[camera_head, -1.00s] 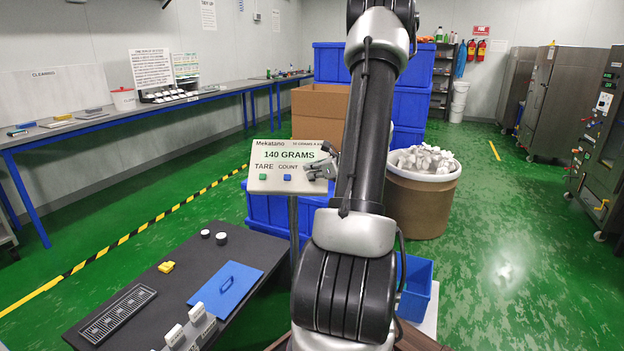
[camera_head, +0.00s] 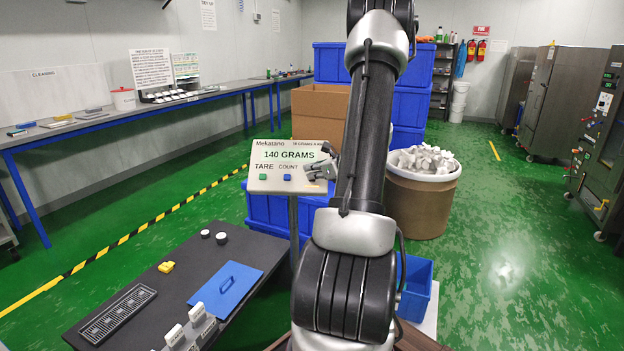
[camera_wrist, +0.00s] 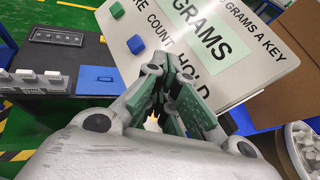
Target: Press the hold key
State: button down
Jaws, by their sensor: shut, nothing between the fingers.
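The scale's display panel (camera_head: 290,166) reads 140 GRAMS above the words TARE and COUNT. A green key (camera_head: 259,177) sits under TARE and a blue key (camera_head: 287,177) under COUNT. In the wrist view the green key (camera_wrist: 117,10) and blue key (camera_wrist: 135,43) show again, and the word HOLD (camera_wrist: 196,66) is readable. The hold key itself is hidden behind my fingers.
A brown drum (camera_head: 420,202) of white pieces stands right. Blue crates (camera_head: 409,100) and a cardboard box (camera_head: 320,108) stand behind.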

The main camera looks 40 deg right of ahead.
jog(key=shift+s+a, duration=0.1)
jog(key=shift+s+a+r, duration=0.3)
jog(key=shift+a+r, duration=0.05)
jog(key=shift+r, duration=0.15)
dwell(0.3)
jog(key=shift+s+a+r, duration=0.6)
jog(key=shift+a+r, duration=0.05)
jog(key=shift+r, duration=0.25)
jog(key=shift+s+a+r, duration=0.6)
jog(key=shift+a+r, duration=0.05)
jog(key=shift+r, duration=0.25)
